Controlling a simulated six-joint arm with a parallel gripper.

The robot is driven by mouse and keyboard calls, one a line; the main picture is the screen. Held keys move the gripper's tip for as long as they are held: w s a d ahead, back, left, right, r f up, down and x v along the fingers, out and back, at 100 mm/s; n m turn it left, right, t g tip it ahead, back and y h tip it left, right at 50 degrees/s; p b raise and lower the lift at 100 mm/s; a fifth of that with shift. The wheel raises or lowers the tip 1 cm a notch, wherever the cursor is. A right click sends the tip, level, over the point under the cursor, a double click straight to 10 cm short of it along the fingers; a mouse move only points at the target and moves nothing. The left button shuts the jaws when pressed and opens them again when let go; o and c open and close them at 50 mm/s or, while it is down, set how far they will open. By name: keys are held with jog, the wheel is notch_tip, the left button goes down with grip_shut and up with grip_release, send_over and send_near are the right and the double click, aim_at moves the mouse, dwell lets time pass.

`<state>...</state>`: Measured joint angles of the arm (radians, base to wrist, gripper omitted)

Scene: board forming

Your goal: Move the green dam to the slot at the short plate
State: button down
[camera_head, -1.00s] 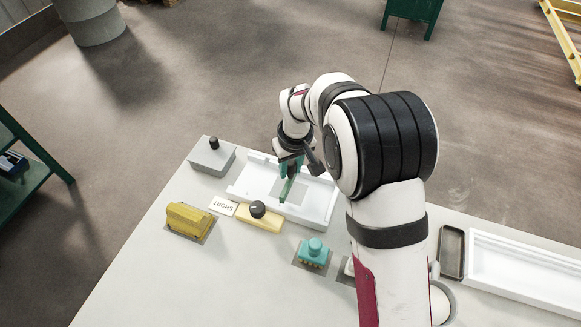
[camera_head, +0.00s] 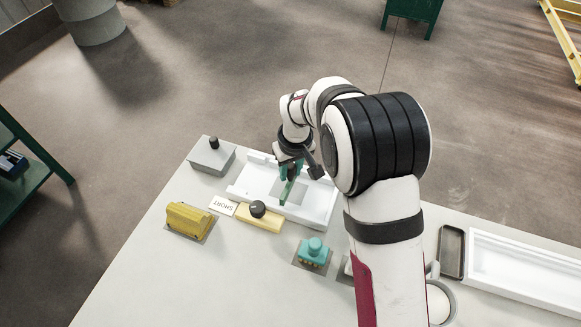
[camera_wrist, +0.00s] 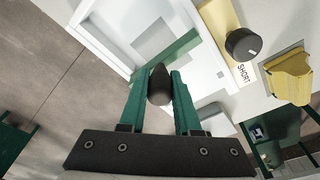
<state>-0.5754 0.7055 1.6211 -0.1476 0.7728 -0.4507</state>
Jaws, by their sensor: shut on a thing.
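The green dam (camera_head: 287,191), a thin green strip, is inside the white tray (camera_head: 328,207). The dam also shows in the wrist view (camera_wrist: 178,51), beyond my fingertips, with a dark rounded knob (camera_wrist: 158,86). My gripper (camera_wrist: 160,80) has its green fingers closed around that knob. In the head view my gripper (camera_head: 291,168) is over the tray, above the dam. Whether the dam touches the tray floor, I cannot tell. A SHORT plate (camera_head: 222,206) lies beside a yellow bar with a black knob (camera_head: 258,209) along the tray's near side.
A grey block with a black knob (camera_head: 211,157) stands left of the tray. A yellow block (camera_head: 188,221) and a teal knobbed piece (camera_head: 313,252) sit in front. A long white tray (camera_head: 525,262) and a dark dish (camera_head: 452,252) are at right.

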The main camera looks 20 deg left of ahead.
jog(key=shift+f, duration=1.05)
jog(key=c, duration=0.5)
grip_release()
jog(key=shift+c, duration=0.2)
notch_tip(320, 180, up, 16)
jog(key=s+d, duration=0.1)
jog(key=shift+s+d+f, duration=0.25)
jog(key=shift+s+d, duration=0.1)
jog(key=shift+d, duration=0.05)
